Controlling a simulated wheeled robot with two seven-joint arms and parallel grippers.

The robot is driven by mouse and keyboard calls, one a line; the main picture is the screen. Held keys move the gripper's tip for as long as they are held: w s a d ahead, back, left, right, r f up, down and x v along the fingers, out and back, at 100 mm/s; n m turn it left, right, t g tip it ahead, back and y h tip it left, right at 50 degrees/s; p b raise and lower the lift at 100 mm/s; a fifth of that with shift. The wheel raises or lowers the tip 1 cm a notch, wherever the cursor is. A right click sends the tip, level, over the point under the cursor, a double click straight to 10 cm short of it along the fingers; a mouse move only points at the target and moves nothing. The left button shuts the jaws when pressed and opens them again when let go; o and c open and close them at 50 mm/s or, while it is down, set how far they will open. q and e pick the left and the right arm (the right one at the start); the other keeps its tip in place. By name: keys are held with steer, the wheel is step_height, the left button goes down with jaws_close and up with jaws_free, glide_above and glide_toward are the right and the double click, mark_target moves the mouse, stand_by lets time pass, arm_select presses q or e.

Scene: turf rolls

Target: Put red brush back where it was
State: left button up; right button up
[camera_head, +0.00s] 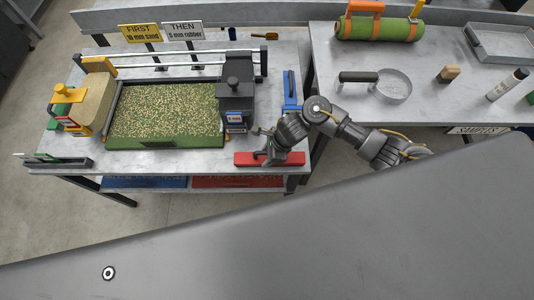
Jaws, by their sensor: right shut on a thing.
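The red brush (247,160) is a long red bar at the front right edge of the left table, in the head view. My right gripper (266,157) is above it and shut on it near its middle. The gripper fingers hide part of the brush. I cannot tell whether the brush rests on the tabletop or is held just above it. My left gripper is not in view.
A turf tray (165,143) covered with tan granules fills the middle of the left table. A dark box (236,103) and a blue brush (290,90) are near my right gripper.

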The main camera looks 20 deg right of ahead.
steer(key=shift+f, duration=0.2)
steer(key=o, duration=1.1)
steer(key=shift+r, duration=0.1)
steer(key=shift+c, duration=0.2)
steer(key=shift+r, duration=0.15)
steer(key=shift+d+r, duration=0.15)
steer(key=shift+r, duration=0.15)
steer(key=p+v, duration=0.1)
steer(key=v, duration=1)
steer(key=shift+d+r, duration=0.1)
steer(key=shift+r, duration=0.05)
